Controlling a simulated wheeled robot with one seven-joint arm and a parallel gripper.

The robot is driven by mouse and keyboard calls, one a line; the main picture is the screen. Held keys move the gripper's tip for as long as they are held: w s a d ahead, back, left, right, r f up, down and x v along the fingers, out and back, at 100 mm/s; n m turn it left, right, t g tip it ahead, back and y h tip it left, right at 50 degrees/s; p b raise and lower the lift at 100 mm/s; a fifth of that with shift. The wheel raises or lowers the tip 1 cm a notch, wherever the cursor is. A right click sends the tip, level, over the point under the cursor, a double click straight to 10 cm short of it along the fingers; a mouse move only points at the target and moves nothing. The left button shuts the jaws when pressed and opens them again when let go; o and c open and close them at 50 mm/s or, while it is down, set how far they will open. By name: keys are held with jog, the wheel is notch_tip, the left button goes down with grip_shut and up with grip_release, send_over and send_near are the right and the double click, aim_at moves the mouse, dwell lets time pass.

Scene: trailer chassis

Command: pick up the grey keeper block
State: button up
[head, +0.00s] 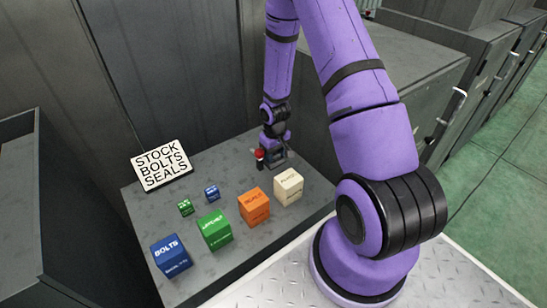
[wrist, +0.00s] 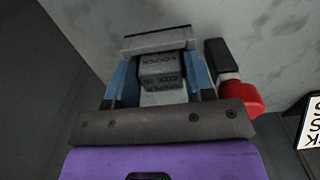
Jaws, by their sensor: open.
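The grey keeper block (wrist: 162,68), with small dark lettering, sits between the two blue fingers of my gripper (wrist: 160,85) in the wrist view. The fingers are open on either side of it; contact is too fine to tell. A wider grey bar (wrist: 158,40) lies just beyond the lettered block, and I cannot tell whether it is part of it. In the head view my gripper (head: 275,157) is down at the back right of the grey bench, and the block is mostly hidden there.
A red and black item (wrist: 240,98) stands close beside my gripper; it also shows in the head view (head: 260,158). White (head: 288,187), orange (head: 254,207), green (head: 215,230) and blue (head: 171,256) boxes line the bench (head: 150,215). A sign (head: 161,165) stands at the back left.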

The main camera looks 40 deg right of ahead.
jog(key=c, duration=0.6)
jog(key=shift+r, duration=0.1)
